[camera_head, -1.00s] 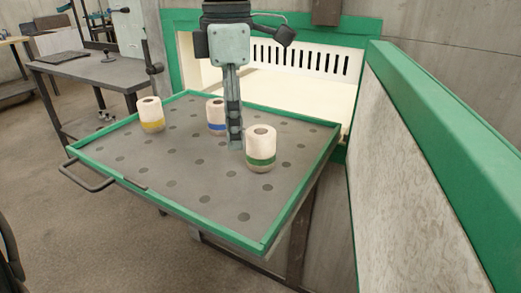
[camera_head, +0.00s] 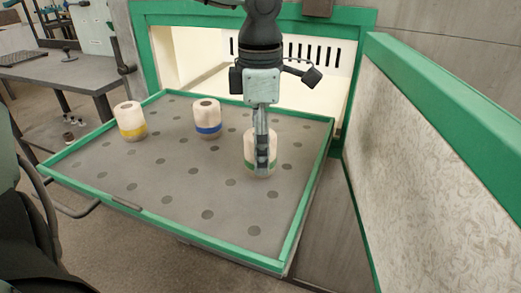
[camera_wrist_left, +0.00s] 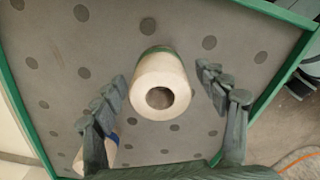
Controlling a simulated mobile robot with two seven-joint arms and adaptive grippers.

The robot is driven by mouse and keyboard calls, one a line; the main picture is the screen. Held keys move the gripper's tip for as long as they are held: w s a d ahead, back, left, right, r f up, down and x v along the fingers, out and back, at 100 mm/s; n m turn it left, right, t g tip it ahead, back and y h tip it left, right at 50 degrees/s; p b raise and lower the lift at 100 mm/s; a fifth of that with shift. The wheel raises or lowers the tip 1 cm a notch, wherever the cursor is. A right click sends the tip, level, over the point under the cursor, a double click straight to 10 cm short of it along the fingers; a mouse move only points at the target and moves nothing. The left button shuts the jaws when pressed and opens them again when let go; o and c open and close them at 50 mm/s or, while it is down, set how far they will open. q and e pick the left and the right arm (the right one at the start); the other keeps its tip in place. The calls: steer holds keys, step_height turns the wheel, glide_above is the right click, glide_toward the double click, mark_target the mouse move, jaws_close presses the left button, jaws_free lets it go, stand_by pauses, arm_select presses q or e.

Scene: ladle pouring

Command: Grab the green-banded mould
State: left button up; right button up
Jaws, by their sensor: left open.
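The green-banded mould (camera_head: 249,150) is a pale cylinder with a hole in its top, standing upright on the grey tray (camera_head: 150,185). My left gripper (camera_head: 262,162) reaches down over it in the head view, and a finger hides part of its front. In the left wrist view the mould (camera_wrist_left: 159,84) lies between the open fingers of the gripper (camera_wrist_left: 161,74). A gap shows on both sides, so it is not gripped. My right gripper is not in view.
A blue-banded mould (camera_head: 207,117) and a yellow-banded mould (camera_head: 130,121) stand upright to the left. The tray has a raised green rim (camera_head: 170,228). A pale panel with a green frame (camera_head: 445,110) stands close on the right. The tray's front is clear.

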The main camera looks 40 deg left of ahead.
arm_select(q)
steer(key=shift+f, duration=0.35)
steer(key=shift+c, duration=0.3)
steer(key=c, duration=1.4)
steer(key=shift+r, duration=0.1)
